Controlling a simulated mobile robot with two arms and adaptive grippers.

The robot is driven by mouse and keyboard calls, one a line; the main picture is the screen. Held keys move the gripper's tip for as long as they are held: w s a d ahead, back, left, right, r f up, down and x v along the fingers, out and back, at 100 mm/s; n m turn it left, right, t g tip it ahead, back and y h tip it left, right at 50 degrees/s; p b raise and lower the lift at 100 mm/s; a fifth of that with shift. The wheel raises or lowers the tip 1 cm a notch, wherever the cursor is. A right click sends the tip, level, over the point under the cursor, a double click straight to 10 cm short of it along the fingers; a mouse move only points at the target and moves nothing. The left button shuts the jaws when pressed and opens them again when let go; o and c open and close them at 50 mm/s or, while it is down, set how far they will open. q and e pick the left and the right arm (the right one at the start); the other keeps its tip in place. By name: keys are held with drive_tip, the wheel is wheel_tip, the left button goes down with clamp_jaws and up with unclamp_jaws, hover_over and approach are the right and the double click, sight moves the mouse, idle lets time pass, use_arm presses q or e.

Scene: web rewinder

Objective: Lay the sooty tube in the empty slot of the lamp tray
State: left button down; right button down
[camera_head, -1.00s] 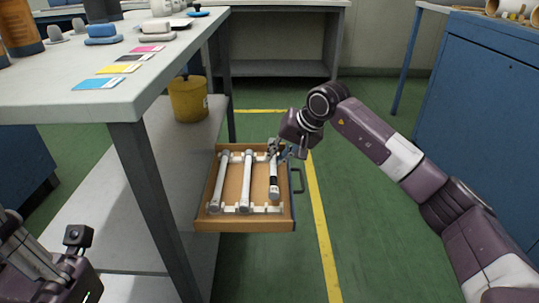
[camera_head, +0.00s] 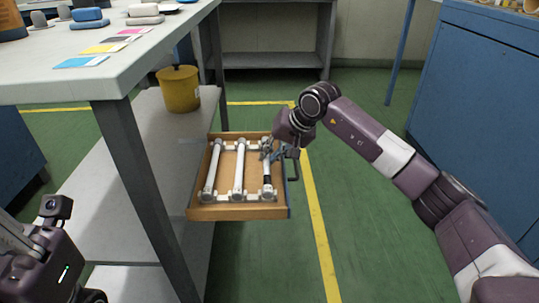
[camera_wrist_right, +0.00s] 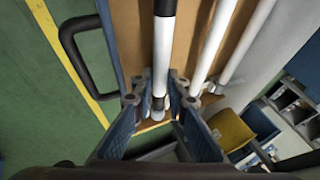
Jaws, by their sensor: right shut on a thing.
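The lamp tray (camera_head: 237,213) is a wooden drawer-like box with white notched holders near its front and back. Two white tubes lie lengthwise in it, a left tube (camera_head: 210,172) and a middle tube (camera_head: 239,172). The sooty tube (camera_head: 267,181), white with a dark band, lies parallel to them along the right side, its near end at the front holder. Whether it rests fully in the slot I cannot tell. My right gripper (camera_head: 269,153) is shut on its far end; the wrist view shows the fingers around the tube (camera_wrist_right: 161,60). Only my left wrist shows, at the lower left.
A dark handle (camera_head: 293,165) sticks out on the tray's right side. A bench (camera_head: 75,82) with coloured cards stands left, with a yellow bucket (camera_head: 179,92) on its lower shelf. A blue cabinet (camera_head: 480,100) stands right. Green floor lies open between.

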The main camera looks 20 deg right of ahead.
drive_tip(key=c, duration=1.8)
unclamp_jaws()
drive_tip(key=v, duration=1.2)
drive_tip(key=shift+s, duration=0.1)
